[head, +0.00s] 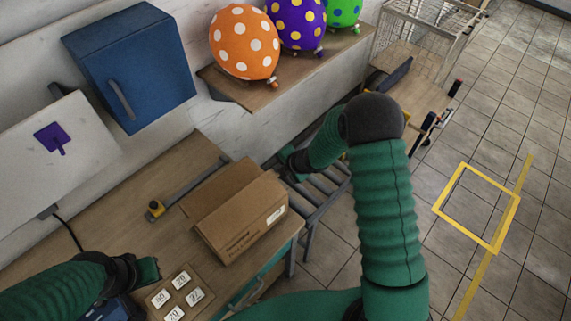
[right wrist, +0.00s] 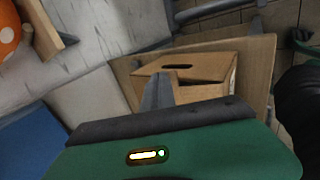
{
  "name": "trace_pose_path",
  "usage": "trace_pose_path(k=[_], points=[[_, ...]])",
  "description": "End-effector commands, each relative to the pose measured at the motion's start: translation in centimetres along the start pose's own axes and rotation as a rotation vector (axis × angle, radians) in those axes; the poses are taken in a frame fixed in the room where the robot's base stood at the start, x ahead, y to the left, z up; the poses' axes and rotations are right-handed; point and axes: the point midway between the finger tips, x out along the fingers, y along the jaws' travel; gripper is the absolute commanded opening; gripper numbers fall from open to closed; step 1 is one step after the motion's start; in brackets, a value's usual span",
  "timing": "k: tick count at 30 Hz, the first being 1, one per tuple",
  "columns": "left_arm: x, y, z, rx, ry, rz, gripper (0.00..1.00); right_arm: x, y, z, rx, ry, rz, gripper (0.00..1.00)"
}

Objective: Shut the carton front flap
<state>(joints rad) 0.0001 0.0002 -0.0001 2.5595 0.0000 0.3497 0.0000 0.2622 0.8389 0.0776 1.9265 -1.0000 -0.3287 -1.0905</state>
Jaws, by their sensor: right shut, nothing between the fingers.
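The brown cardboard carton (head: 245,220) stands on the wooden table near its right edge, with print and a white label on its near face. A raised cardboard panel (head: 220,190) shows on its upper left side; I cannot tell which flap is the front one. In the right wrist view the carton (right wrist: 205,75) shows a dark hand slot. My right gripper (head: 287,158) is just beyond the carton, partly hidden by its own arm. In the right wrist view its fingers (right wrist: 158,92) are shut and empty, overlapping the carton; contact is unclear. My left gripper (head: 148,269) is low at left, apart from the carton.
Number tiles (head: 175,298) lie left of the carton's near end. A roller conveyor (head: 322,195) adjoins the table at right. Balloons (head: 243,42) stand on a wall shelf (head: 235,88) beside a blue cabinet (head: 130,65).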

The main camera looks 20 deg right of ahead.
Motion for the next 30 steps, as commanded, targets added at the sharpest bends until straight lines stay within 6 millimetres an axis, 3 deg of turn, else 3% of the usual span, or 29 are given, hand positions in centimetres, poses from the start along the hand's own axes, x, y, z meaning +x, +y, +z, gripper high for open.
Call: trace_pose_path(k=[15,30], points=[[2.2,0.0,0.6,0.0,-0.001,0.0,0.0,3.6,-0.2,0.0,0.001,0.0,0.001,0.0],[2.6,0.0,0.6,0.0,-0.001,0.0,0.0,4.2,-0.3,0.0,0.001,0.0,0.0,0.0]])
